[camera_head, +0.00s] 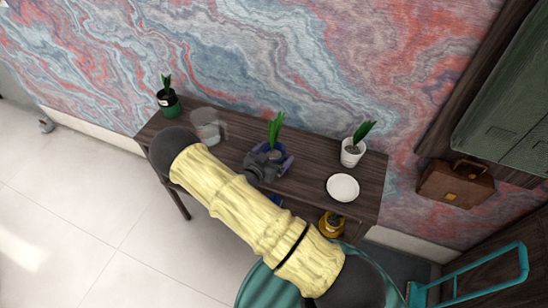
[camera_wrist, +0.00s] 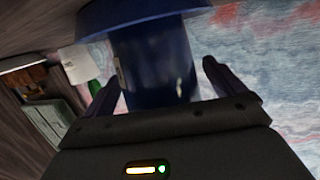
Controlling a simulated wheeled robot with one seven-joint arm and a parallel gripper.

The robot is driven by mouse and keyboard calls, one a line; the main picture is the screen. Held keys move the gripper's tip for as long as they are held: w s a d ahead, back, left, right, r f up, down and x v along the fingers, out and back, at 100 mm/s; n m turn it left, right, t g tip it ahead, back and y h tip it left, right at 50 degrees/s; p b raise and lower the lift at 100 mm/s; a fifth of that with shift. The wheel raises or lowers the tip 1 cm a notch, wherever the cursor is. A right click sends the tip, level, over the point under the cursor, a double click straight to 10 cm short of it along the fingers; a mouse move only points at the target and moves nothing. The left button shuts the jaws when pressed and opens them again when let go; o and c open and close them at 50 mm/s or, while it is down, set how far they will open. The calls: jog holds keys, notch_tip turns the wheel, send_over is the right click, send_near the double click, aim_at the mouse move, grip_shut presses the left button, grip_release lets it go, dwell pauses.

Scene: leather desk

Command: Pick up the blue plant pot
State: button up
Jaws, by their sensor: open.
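The blue plant pot (camera_head: 288,163) stands on the desk near its middle, with a green plant (camera_head: 275,128) rising from it. My gripper (camera_head: 268,165) is at the pot and hides much of it. In the wrist view the blue pot (camera_wrist: 155,65), with a wide blue saucer (camera_wrist: 140,14) at its base, sits between the two fingers of my gripper (camera_wrist: 160,85). The fingers are spread, one on each side. A gap shows beside the right finger; whether the left finger touches the pot is unclear.
The dark wooden desk (camera_head: 228,152) also bears a green pot (camera_head: 170,104), a clear glass container (camera_head: 207,125), a white pot (camera_head: 351,153) and a white plate (camera_head: 342,187). A yellow pot (camera_head: 331,226) stands lower down. The marbled wall (camera_head: 270,60) is close behind.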

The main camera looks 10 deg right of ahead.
aim_at(274, 156)
jog(key=shift+c, duration=0.2)
dwell(0.3)
jog(key=c, duration=1.4)
notch_tip(274, 156, up, 10)
jog(key=b, duration=0.1)
jog(key=shift+b, duration=0.4)
